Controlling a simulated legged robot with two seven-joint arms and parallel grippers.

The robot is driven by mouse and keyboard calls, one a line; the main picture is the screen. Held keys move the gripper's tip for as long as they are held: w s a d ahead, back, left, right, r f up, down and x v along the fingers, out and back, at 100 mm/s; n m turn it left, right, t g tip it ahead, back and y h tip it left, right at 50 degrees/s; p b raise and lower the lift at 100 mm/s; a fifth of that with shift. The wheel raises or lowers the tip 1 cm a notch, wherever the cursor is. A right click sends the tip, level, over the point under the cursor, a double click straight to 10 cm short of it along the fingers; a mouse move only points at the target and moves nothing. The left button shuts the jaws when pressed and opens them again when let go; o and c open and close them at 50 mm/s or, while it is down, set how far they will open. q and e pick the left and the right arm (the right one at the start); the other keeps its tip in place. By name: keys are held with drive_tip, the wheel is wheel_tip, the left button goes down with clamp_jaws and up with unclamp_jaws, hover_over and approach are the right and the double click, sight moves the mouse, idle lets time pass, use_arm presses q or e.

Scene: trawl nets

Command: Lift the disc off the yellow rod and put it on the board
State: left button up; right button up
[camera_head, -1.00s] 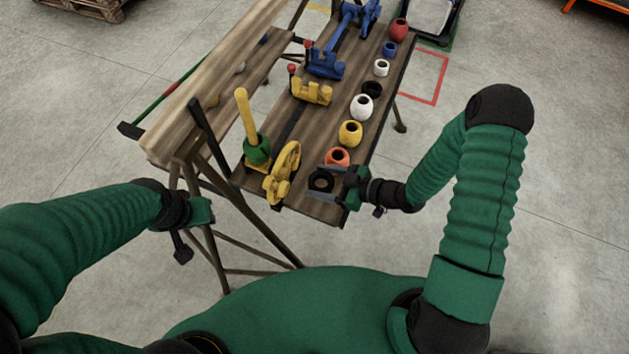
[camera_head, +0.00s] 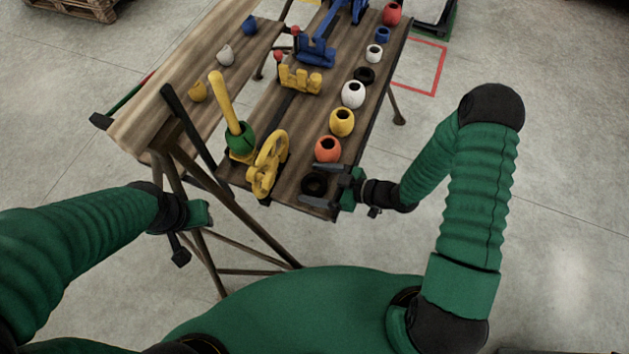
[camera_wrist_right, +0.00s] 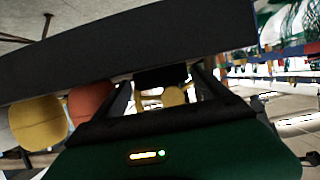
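The yellow rod (camera_head: 222,102) leans upward on the left part of the wooden work surface (camera_head: 290,190). A green rounded piece (camera_head: 240,138) sits around its foot. A black disc-like ring (camera_head: 314,185) lies at the near right end of the surface. My right gripper (camera_head: 318,184) has its fingers on either side of this ring, seemingly with small gaps; a dark block between the fingers (camera_wrist_right: 160,75) shows in the right wrist view. My left gripper (camera_head: 182,240) hangs left of the table, away from everything; its opening is unclear.
A yellow wheel (camera_head: 268,165) stands between rod and ring. Orange (camera_head: 327,149), yellow (camera_head: 342,122) and white (camera_head: 353,94) cups line the right edge. Yellow (camera_head: 300,80) and blue (camera_head: 316,52) fixtures stand farther back. A raised plank (camera_head: 180,85) runs along the left.

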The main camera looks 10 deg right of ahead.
drive_tip(key=shift+a, duration=0.75)
drive_tip(key=v, duration=1.7)
drive_tip(key=shift+d+p, duration=0.3)
drive_tip(key=shift+p, duration=0.05)
drive_tip(key=shift+w, duration=0.1)
